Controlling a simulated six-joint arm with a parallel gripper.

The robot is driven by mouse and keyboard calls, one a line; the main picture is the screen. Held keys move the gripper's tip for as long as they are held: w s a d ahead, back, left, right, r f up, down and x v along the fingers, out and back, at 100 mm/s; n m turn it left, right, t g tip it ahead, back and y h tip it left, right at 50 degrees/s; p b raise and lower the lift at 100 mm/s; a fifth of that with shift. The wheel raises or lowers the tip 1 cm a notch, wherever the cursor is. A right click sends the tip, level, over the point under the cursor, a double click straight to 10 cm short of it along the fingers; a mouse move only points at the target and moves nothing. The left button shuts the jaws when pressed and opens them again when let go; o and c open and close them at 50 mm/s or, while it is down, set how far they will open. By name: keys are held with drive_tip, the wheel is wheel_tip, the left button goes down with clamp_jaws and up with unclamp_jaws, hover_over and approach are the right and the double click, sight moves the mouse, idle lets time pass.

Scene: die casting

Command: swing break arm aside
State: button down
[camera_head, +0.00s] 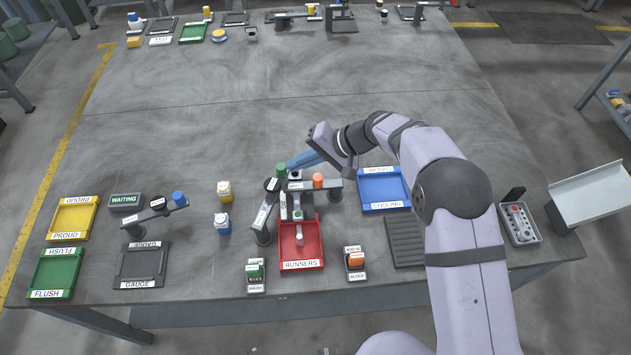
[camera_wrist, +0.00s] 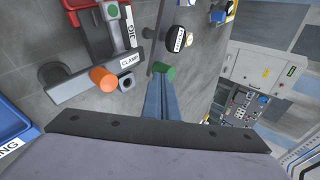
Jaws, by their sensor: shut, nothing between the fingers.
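My gripper (camera_head: 291,165) is shut, with its blue fingers reaching left and down to the jig; the fingers also show in the wrist view (camera_wrist: 163,80). A green knob (camera_head: 281,169) is right at the fingertips, also in the wrist view (camera_wrist: 164,69); I cannot tell whether they touch. The break arm (camera_head: 265,211) runs from a dark post at front left back toward this knob, along the jig's left side. An orange knob (camera_head: 318,180) marks the clamp arm (camera_head: 297,186) at right, also in the wrist view (camera_wrist: 103,77).
The red runners tray (camera_head: 320,249) lies in front of the jig, the blue cooling tray (camera_head: 410,197) to its right.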

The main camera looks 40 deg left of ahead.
drive_tip(key=a+b, duration=0.1)
drive_tip(key=a, duration=0.1)
drive_tip(key=s+a+b, duration=0.1)
drive_tip(key=a+b, duration=0.1)
drive_tip(key=shift+s+a+f, duration=0.1)
drive_tip(key=shift+a+f, duration=0.1)
drive_tip(key=shift+a, duration=0.05)
drive_tip(key=shift+s+a+r+b, duration=0.1)
drive_tip(key=shift+s+a+b, duration=0.2)
drive_tip(key=shift+a, duration=0.3)
drive_tip(key=shift+s+a+r+b, duration=0.1)
drive_tip(key=shift+s+a+b, duration=0.2)
drive_tip(key=shift+a, duration=0.25)
drive_tip(key=shift+w, duration=0.1)
drive_tip(key=w+d+r+b, duration=0.2)
drive_tip(key=w+d+r, duration=0.4)
drive_tip(key=w, duration=0.3)
drive_tip(key=shift+w+d+r, duration=0.2)
drive_tip(key=shift+r, duration=0.2)
